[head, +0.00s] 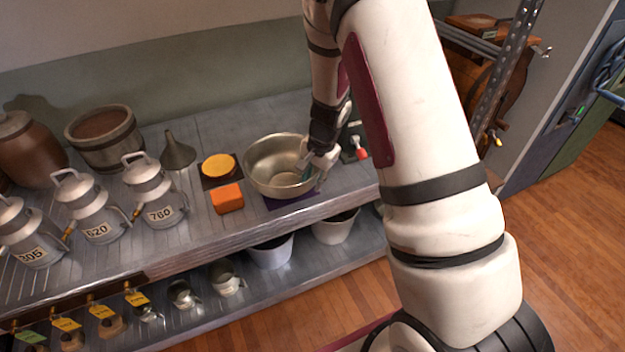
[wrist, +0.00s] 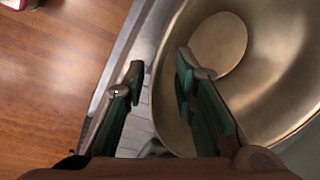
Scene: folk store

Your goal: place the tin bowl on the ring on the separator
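The tin bowl (head: 262,168), wide and brass-grey, sits on a dark purple mat (head: 290,203) on the upper shelf. My gripper (head: 316,168) is at its right side, partly hidden by my arm. In the wrist view my gripper (wrist: 158,78) is open. One finger is over the inside of the bowl (wrist: 270,75) and the other is outside it, with the rim between them; I see no firm grip. I cannot make out the separator or its ring with certainty; my arm hides part of that area.
Left of the bowl are an orange block (head: 228,198), a yellow disc (head: 219,165), a funnel (head: 177,150) and several numbered milk cans (head: 152,190). White buckets (head: 271,252) stand on the lower shelf. A metal rack (head: 505,75) is at right. The wooden floor (head: 560,230) is clear.

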